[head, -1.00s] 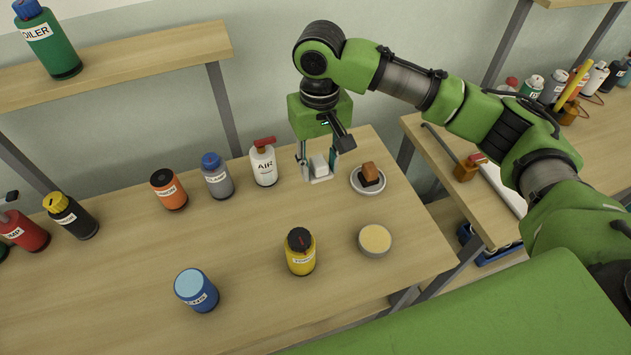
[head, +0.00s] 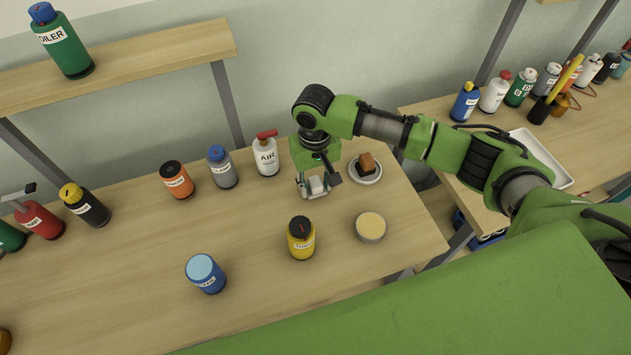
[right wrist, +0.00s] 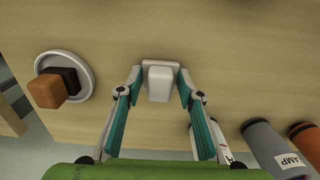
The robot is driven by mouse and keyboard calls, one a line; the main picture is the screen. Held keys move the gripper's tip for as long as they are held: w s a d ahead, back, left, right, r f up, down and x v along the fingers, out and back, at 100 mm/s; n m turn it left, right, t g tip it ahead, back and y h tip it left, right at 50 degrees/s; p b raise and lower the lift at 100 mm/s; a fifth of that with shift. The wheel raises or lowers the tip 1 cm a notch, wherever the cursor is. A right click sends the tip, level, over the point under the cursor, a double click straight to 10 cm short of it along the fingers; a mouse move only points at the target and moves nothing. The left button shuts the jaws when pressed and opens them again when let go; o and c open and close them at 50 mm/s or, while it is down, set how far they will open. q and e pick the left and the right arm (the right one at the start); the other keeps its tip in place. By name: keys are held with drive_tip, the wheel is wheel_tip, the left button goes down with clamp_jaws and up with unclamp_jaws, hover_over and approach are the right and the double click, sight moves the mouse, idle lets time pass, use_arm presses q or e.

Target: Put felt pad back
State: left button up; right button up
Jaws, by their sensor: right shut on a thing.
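A small white block (head: 316,186), perhaps the felt pad, is between the fingers of my right gripper (head: 314,190). In the right wrist view the white block (right wrist: 159,84) has a wider pale base or backing, and the two fingertips (right wrist: 160,74) close on its sides. The gripper points down low over the table; I cannot tell whether the block touches the wood. A white round dish (head: 378,177) just to the right holds a brown block (head: 366,163) and a black piece. My left gripper is not in view.
A white AIR bottle (head: 266,157) stands close left of the gripper, with grey (head: 223,168) and orange (head: 176,181) bottles beyond. A yellow bottle (head: 301,240), a tan-topped round tin (head: 370,227) and a blue bottle (head: 206,274) stand nearer. The table's middle left is clear.

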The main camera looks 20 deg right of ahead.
sight(315, 182)
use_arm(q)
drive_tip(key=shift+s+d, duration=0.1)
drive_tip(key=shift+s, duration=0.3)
use_arm(e)
drive_tip(key=shift+f, duration=0.15)
drive_tip(key=o, duration=1.1)
drive_tip(key=shift+c, duration=0.2)
use_arm(q)
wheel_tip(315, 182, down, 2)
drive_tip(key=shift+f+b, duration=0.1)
drive_tip(key=shift+b, duration=1)
use_arm(e)
wheel_tip(315, 182, up, 12)
